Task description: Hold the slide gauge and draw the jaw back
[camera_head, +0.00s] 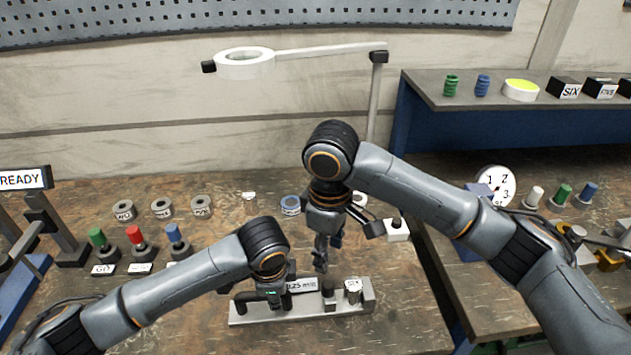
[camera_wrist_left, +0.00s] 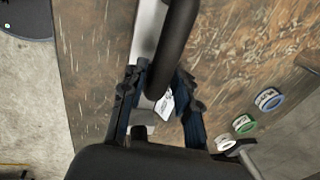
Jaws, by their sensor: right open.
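The slide gauge (camera_head: 300,309) is a long pale grey bar lying on the bench, with a label reading 0.25. A black handle rises at its left end; in the left wrist view this dark handle (camera_wrist_left: 170,48) runs between my fingers. My left gripper (camera_head: 272,299) is shut on the handle, one finger on each side (camera_wrist_left: 158,82). The gauge's jaw, with a dark upright knob (camera_head: 328,291), sits right of the label, beside a small pale cylinder (camera_head: 353,290). My right gripper (camera_head: 321,262) is open and empty, pointing down just above the knob, apart from it.
A ring-shaped magnifier (camera_head: 245,63) hangs on an arm behind. Labelled rings (camera_head: 162,207) and coloured plugs (camera_head: 134,240) stand at the left, near a READY sign (camera_head: 22,179). A dial (camera_head: 495,185) and more plugs stand at the right. The bench front is clear.

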